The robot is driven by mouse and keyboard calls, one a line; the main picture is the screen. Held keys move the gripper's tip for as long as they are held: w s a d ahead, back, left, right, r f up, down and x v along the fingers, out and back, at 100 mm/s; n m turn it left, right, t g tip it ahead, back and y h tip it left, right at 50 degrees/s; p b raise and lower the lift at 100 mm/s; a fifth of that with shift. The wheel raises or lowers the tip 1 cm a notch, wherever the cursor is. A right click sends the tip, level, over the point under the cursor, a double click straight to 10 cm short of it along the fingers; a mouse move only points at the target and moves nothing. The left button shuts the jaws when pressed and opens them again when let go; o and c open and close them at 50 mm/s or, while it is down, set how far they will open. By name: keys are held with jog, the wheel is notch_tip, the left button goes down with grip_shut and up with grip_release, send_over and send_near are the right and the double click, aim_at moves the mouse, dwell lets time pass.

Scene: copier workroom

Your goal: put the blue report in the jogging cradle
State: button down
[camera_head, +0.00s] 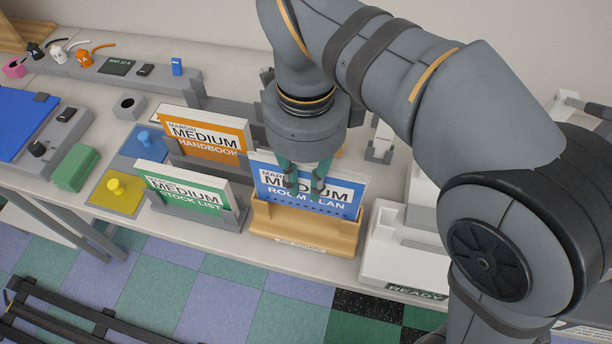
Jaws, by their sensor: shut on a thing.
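The blue report (340,203), with "MEDIUM" and "ROOM PLAN" on its cover, stands upright with its lower part inside the wooden jogging cradle (290,226). The cradle's front wall hides the report's bottom edge, so I cannot tell whether it touches the cradle floor. My gripper (304,185) points down from above and is shut on the report's upper middle. Its fingers cover part of the title.
An orange handbook (215,146) and a green stock list (180,191) stand in grey holders to the left. A pale machine marked "READY" (395,250) is close on the cradle's right. The table's front edge runs just before the cradle.

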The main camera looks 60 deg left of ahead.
aim_at(306, 198)
jog(key=shift+f+b, duration=2.55)
jog(key=shift+f, duration=0.25)
jog(key=c, duration=1.5)
grip_release()
jog(key=shift+r, duration=0.1)
jog(key=shift+c, duration=0.2)
notch_tip(306, 198, up, 12)
